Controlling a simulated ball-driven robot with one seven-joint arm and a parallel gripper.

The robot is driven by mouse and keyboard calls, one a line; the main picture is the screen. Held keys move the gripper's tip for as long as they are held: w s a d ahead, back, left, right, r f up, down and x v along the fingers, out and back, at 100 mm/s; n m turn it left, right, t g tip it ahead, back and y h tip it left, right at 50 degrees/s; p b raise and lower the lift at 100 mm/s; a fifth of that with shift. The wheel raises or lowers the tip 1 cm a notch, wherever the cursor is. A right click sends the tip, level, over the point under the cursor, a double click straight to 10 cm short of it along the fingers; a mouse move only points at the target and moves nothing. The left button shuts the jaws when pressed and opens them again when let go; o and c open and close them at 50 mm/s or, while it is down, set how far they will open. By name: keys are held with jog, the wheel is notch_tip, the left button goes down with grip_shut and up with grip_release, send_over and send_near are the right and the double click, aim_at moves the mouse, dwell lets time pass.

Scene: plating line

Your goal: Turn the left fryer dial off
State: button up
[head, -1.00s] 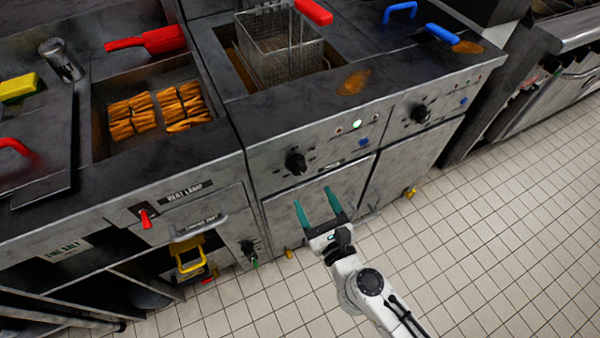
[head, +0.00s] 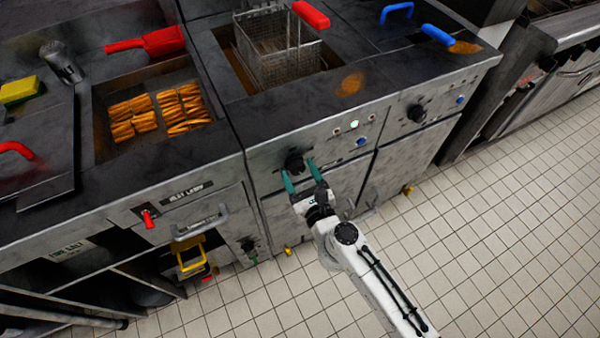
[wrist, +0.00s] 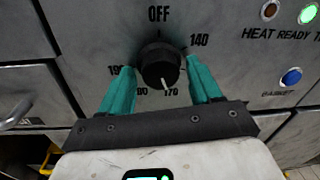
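The left fryer dial (head: 295,163) is a black round knob on the grey front panel. In the wrist view the dial (wrist: 160,66) has its white pointer line aimed down, between the 180 and 170 marks and closer to 170. OFF is printed above it. My gripper (head: 301,172) is open, with its teal fingers pointing at the panel just below the dial in the head view. In the wrist view my gripper (wrist: 160,80) has one finger on each side of the dial; I cannot tell whether they touch it.
A green light (wrist: 308,14) marked READY is lit and a blue button (wrist: 291,77) sits right of the dial. The right fryer dial (head: 417,113) is further right. A fryer basket (head: 280,50) stands above. Tiled floor (head: 480,240) is clear.

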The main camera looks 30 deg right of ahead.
jog(key=c, duration=0.9)
jog(key=shift+n, duration=0.3)
